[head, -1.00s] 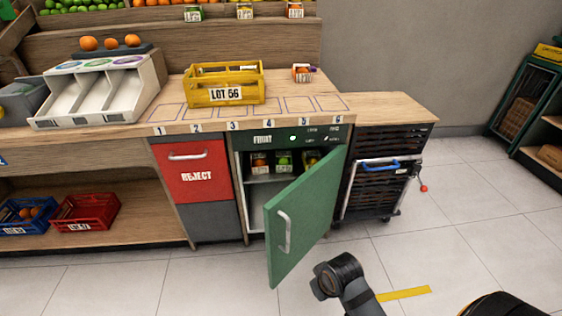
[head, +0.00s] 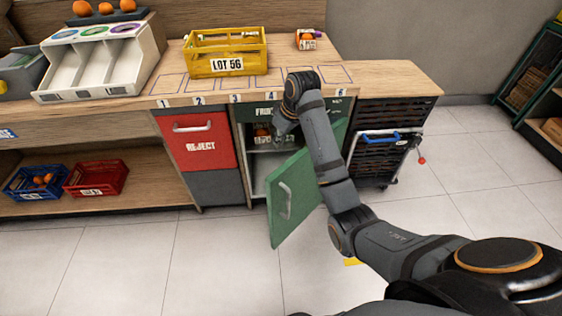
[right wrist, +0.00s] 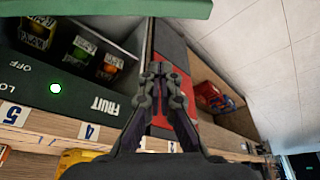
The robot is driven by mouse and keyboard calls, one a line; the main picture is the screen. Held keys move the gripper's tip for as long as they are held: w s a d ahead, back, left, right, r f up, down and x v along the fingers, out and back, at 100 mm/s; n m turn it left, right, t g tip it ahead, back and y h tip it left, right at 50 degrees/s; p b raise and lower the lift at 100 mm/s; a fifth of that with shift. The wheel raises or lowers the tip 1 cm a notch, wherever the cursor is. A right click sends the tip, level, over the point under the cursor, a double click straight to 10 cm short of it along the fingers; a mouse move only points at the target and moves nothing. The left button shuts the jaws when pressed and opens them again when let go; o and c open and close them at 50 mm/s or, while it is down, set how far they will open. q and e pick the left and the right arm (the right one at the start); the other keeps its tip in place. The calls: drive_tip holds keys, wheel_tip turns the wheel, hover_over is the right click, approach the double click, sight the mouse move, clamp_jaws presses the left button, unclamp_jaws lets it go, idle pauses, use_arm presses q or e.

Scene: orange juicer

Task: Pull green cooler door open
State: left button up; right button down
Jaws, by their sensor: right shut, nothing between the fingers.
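The green cooler door (head: 290,195) stands partly open, swung out toward me, with its pale handle (head: 286,200) on the outer face. A green edge, apparently the door (right wrist: 120,8), crosses the top of the right wrist view. The cooler's green FRUIT panel (right wrist: 70,98) is at left there, with fruit boxes (right wrist: 84,48) inside. My right gripper (head: 281,130) is at the cooler's opening, its arm passing in front of the door's right part. In the wrist view, its fingers (right wrist: 160,72) are shut and empty. My left gripper is not in view.
The counter (head: 180,88) above holds a yellow LOT 56 crate (head: 227,66) and a small fruit box (head: 308,40). A red REJECT bin front (head: 197,146) is left of the cooler. A dark slatted cart (head: 380,150) with a blue handle stands right. The floor in front is clear.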

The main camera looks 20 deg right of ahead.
sight(281, 166)
drive_tip(key=f, duration=0.6)
drive_tip(key=f+b, duration=0.1)
drive_tip(key=f, duration=0.2)
drive_tip(key=shift+s+d+f, duration=0.2)
drive_tip(key=shift+s+f, duration=0.1)
drive_tip(key=shift+s, duration=0.05)
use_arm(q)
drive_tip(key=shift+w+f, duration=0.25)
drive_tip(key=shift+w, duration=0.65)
